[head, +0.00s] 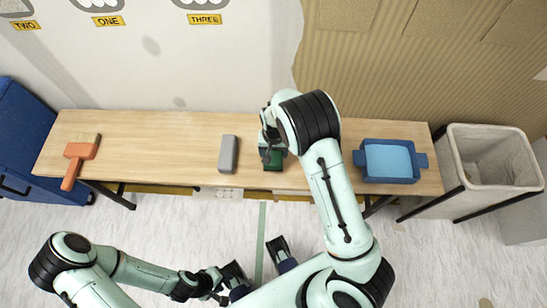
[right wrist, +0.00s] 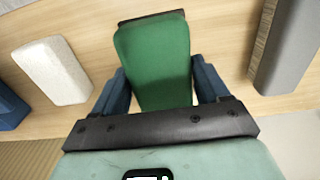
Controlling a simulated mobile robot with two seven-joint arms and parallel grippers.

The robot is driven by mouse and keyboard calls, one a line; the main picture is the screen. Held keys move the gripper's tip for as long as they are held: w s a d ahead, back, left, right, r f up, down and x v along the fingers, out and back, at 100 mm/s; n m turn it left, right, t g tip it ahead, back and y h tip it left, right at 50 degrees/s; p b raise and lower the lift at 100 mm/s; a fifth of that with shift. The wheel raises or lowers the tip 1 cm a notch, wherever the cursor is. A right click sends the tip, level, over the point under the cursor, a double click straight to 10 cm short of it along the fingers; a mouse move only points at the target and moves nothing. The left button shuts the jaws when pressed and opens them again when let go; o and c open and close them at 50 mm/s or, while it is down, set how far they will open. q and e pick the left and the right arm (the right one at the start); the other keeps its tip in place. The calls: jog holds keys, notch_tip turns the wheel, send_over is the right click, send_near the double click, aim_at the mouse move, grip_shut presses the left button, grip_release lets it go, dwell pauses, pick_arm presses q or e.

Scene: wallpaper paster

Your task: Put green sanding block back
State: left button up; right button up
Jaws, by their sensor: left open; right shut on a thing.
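The green sanding block (head: 275,160) is at the front part of the wooden table, right of the grey block. My right gripper (head: 271,148) is over it, pointing down. In the right wrist view the green block (right wrist: 153,62) sits between the two blue fingers (right wrist: 158,88), which are shut on its sides. I cannot tell whether its underside touches the table. My left gripper (head: 257,259) is open and empty, low in front of the table, above the floor.
On the table (head: 180,125) are an orange brush (head: 79,156), a grey block (head: 228,154) and a blue tray (head: 389,161). A pale block (right wrist: 53,71) shows in the right wrist view, hidden by my arm in the head view. A bin (head: 490,160) stands at the right. The table is bare between brush and grey block.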

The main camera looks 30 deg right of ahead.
aim_at(274, 158)
jog(key=shift+f, duration=2.4)
jog(key=o, duration=1.1)
jog(key=shift+f+b, duration=0.25)
jog(key=shift+b, duration=0.15)
notch_tip(274, 158, up, 14)
jog(key=shift+d+f+p, duration=0.1)
jog(key=shift+f+p, duration=0.1)
jog(key=shift+p, duration=0.8)
